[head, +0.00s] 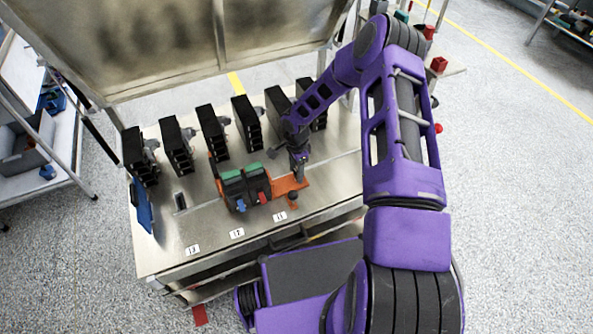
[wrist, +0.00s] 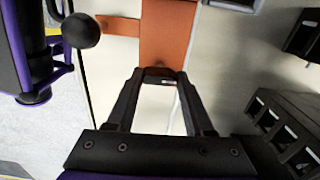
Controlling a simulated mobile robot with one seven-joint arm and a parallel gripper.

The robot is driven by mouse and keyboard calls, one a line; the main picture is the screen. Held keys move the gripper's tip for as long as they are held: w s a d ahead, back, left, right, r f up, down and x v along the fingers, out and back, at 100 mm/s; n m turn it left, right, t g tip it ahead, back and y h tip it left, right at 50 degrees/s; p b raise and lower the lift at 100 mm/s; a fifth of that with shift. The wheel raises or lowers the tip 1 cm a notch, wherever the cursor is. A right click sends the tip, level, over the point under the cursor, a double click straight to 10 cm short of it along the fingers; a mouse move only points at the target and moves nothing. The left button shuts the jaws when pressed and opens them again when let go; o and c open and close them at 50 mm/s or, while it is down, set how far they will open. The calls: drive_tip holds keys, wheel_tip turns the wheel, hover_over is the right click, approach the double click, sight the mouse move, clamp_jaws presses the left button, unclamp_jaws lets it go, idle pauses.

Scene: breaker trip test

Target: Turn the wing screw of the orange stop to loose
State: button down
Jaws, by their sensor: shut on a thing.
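The orange stop (head: 285,187) lies on the metal bench, to the right of two dark breaker units with green tops (head: 231,175). In the wrist view the orange stop (wrist: 167,40) runs up from the fingertips. My gripper (head: 299,177) points down at the stop's right part. In the wrist view my gripper's two fingers (wrist: 160,76) lean together at the stop's near end and are shut on a small dark piece there, which appears to be the wing screw. The fingers hide most of it, so its turn angle cannot be told.
A black ball knob (wrist: 80,31) stands beside the stop, close to my gripper; it also shows in the head view (head: 292,196). A row of several tall black modules (head: 212,132) stands behind. Numbered labels (head: 237,233) lie along the bench's front, where the surface is mostly clear.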

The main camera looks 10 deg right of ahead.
drive_tip(key=n+b, duration=0.2)
drive_tip(key=n, duration=0.2)
drive_tip(key=shift+w+f+b, duration=0.1)
drive_tip(key=shift+b, duration=0.2)
drive_tip(key=n+b, duration=0.1)
drive_tip(key=n, duration=0.3)
drive_tip(key=shift+n+b, duration=0.35)
drive_tip(key=shift+n, duration=0.05)
drive_tip(key=n+b, duration=0.1)
drive_tip(key=n, duration=0.3)
drive_tip(key=shift+n, duration=0.3)
drive_tip(key=n, duration=0.4)
drive_tip(key=shift+n+b, duration=0.3)
drive_tip(key=shift+b, duration=0.05)
drive_tip(key=n, duration=1.3)
drive_tip(key=shift+n+p, duration=0.6)
drive_tip(key=shift+n, duration=1.7)
